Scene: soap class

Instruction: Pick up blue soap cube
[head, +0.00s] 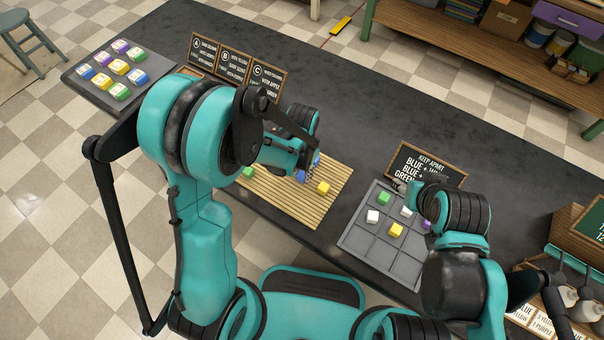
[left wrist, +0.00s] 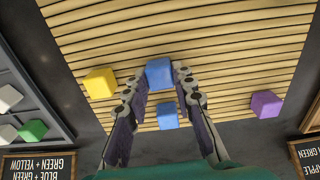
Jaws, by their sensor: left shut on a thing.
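Two blue soap cubes show in the left wrist view. One blue cube (left wrist: 159,74) sits between the fingertips of my left gripper (left wrist: 158,76), which is shut on it. The other blue cube (left wrist: 168,116) is lower in the picture, between the fingers' lengths and not gripped. In the head view my left gripper (head: 306,170) is over the slatted wooden mat (head: 292,208), with blue showing at its tips and its arm hiding part of the mat. My right gripper (head: 402,187) is over the grey divided tray, mostly hidden by its own arm; its jaws are unclear.
A yellow cube (head: 323,188) and a green cube (head: 248,172) lie on the mat; a purple cube (left wrist: 265,104) is at its edge. The grey tray (head: 364,239) holds several cubes. A sign (head: 425,165) stands behind it. Another tray (head: 95,95) of cubes is far left.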

